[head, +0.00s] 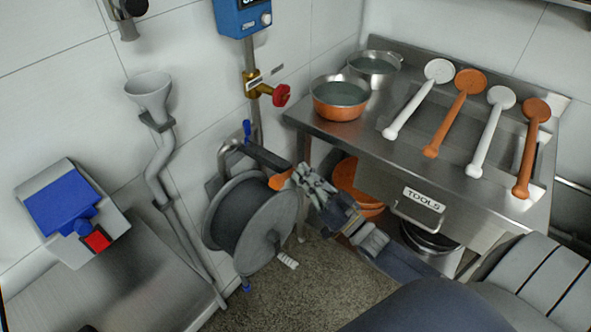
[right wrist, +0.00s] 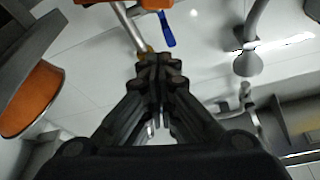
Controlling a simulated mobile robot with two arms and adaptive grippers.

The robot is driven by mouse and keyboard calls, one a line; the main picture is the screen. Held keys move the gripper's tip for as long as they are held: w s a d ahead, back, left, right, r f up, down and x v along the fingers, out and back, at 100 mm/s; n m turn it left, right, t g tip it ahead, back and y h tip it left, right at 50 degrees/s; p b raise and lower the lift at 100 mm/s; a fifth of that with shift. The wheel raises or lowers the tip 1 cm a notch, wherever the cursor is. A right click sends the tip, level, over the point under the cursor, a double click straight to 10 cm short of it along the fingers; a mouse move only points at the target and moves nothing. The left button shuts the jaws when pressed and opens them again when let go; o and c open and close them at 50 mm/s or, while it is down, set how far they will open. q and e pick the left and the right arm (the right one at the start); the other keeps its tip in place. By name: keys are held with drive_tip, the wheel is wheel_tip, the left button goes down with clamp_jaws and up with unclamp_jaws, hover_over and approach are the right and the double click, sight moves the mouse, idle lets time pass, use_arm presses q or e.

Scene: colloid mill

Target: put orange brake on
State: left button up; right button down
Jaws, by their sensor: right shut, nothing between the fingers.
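The orange brake (head: 281,181) is a short orange lever at the upper right side of the dark grey hose reel (head: 238,228). My right gripper (head: 300,177) comes in from the lower right, with its fingertips right beside the brake. Whether they touch it I cannot tell. The right gripper also shows in the right wrist view (right wrist: 158,72), with its fingers shut and nothing between them. An orange part (right wrist: 215,4) is cut off at the top edge of that view; I cannot tell if it is the brake. My left gripper is not in view.
A steel table (head: 300,113) with bowls, ladles and a TOOLS drawer (head: 423,200) stands to the right. An orange bucket (head: 347,178) is under it, close behind my right gripper. A blue-handled valve (right wrist: 167,28) and a funnel (head: 150,92) are by the wall.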

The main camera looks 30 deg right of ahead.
drive_tip(key=v, duration=0.5)
drive_tip(key=shift+s+b, duration=0.35)
drive_tip(key=shift+b, duration=0.05)
drive_tip(key=s+f+g+h, duration=0.2)
drive_tip(key=s+f+g, duration=0.1)
drive_tip(key=f, duration=0.8)
drive_tip(key=s+f+g+h, duration=0.2)
drive_tip(key=s+f+g, duration=0.1)
drive_tip(key=f, duration=0.9)
drive_tip(key=s+f+g+h, duration=0.2)
drive_tip(key=s+f+g, duration=0.15)
drive_tip(key=f, duration=0.75)
drive_tip(key=s+a+f+n+g, duration=0.1)
drive_tip(key=s+a+f+g, duration=0.1)
drive_tip(key=s+f, duration=0.4)
drive_tip(key=s+a+f+n+g, duration=0.1)
drive_tip(key=s+a+f+g, duration=0.2)
drive_tip(key=s, duration=0.9)
drive_tip(key=s+a+f+g, duration=0.3)
drive_tip(key=s+f+g, duration=0.2)
drive_tip(key=s+f, duration=0.4)
drive_tip(key=shift+s+f+n, duration=0.3)
drive_tip(key=shift+s+n, duration=0.1)
drive_tip(key=shift+s, duration=0.2)
drive_tip(key=shift+a, duration=0.1)
